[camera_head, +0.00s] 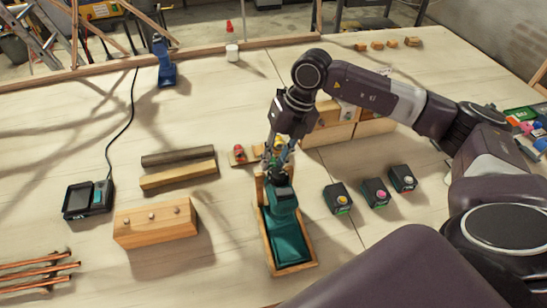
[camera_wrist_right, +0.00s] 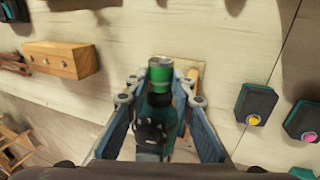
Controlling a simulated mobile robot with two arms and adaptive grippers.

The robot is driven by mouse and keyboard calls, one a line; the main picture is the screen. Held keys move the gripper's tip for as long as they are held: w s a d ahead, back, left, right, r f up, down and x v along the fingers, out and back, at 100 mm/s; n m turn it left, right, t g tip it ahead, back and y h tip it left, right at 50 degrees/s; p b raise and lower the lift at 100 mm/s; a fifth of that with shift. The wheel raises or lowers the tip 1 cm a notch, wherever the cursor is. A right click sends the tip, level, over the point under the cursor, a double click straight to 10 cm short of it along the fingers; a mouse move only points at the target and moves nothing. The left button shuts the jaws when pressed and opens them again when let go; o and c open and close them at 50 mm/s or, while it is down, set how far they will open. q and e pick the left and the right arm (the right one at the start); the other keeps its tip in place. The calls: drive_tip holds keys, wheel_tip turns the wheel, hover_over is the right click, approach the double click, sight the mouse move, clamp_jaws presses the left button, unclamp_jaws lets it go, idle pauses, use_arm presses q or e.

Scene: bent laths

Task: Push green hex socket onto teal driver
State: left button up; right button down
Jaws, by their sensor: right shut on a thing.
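The teal driver (camera_head: 284,203) sits in a narrow open wooden tray (camera_head: 312,253), its body near the tray's far end and a teal part stretching toward me. My right gripper (camera_head: 278,163) reaches down at the driver's far end. In the right wrist view its blue fingers (camera_wrist_right: 160,95) are closed about the green hex socket (camera_wrist_right: 160,78), a green cylinder with a grey rim. The socket is in line with the driver's dark nose and close against it. I cannot tell how far it is seated. My left gripper is out of view.
A small board with a red piece (camera_head: 239,152) lies just left of my right gripper. Dark button boxes (camera_head: 376,193) stand right of the tray. Wooden boxes (camera_head: 330,132) stand behind. A wooden block (camera_head: 155,222) and two laths (camera_head: 178,175) lie left.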

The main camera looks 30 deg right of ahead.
drive_tip(key=c, duration=1.6)
unclamp_jaws()
drive_tip(key=shift+r+p, duration=2.2)
drive_tip(key=shift+r, duration=1.3)
drive_tip(key=shift+f, duration=0.1)
